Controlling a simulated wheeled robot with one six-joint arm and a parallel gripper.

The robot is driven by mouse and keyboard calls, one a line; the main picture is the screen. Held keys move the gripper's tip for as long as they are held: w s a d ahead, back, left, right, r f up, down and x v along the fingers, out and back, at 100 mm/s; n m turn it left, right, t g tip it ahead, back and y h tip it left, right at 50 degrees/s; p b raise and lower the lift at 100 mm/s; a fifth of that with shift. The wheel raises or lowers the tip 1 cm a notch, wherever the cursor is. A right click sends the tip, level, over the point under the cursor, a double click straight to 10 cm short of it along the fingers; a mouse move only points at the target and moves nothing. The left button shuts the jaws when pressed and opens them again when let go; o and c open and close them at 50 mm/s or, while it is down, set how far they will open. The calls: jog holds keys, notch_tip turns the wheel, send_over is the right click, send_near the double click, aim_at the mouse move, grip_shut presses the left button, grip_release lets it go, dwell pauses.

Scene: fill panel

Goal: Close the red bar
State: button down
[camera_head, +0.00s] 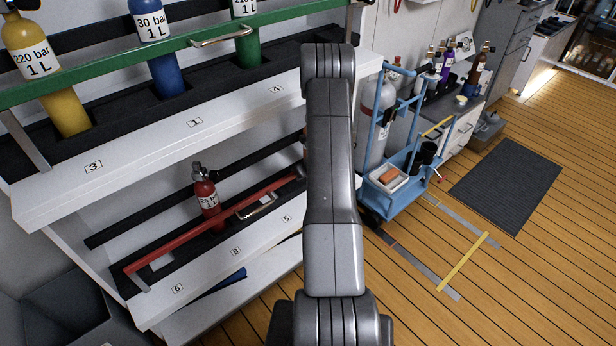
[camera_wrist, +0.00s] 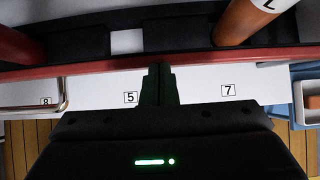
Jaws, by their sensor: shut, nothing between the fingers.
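The red bar (camera_head: 190,232) runs along the front of the lower shelf, with a metal handle (camera_head: 258,208) near its middle. My arm hides its right part in the head view. In the wrist view the red bar (camera_wrist: 100,68) crosses the whole picture, and its handle (camera_wrist: 64,97) is at the left. My gripper (camera_wrist: 160,70) is shut and empty. Its fingertips are at the bar's lower edge in the picture, between labels 5 and 7, to the right of the handle. I cannot tell whether they touch the bar. My gripper is hidden in the head view.
A red cylinder (camera_head: 206,196) stands behind the bar; an orange-brown cylinder (camera_wrist: 246,20) shows in the wrist view. Above is a shelf with a green bar (camera_head: 130,58) and several cylinders. A blue cart (camera_head: 405,198) stands to the right. The wooden floor beyond it is mostly clear.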

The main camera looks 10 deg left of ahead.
jog(key=shift+w+a+r+p, duration=0.25)
jog(key=shift+w+a+p, duration=0.1)
jog(key=shift+w+a, duration=0.2)
jog(key=shift+w+a+r+p, duration=0.2)
jog(key=shift+w+a+p, duration=0.15)
jog(key=shift+a, duration=0.2)
jog(key=shift+w+a, duration=0.1)
jog(key=shift+w, duration=0.05)
jog(key=shift+a, duration=0.1)
jog(key=shift+r, duration=0.15)
jog(key=shift+s+r, duration=0.25)
jog(key=shift+r, duration=0.2)
jog(key=d+v, duration=0.1)
jog(key=v, duration=1.2)
jog(key=shift+s+f, duration=0.2)
jog(key=shift+f, duration=0.15)
jog(key=x, duration=1.3)
jog(key=shift+w+a, duration=0.25)
jog(key=shift+w, duration=0.05)
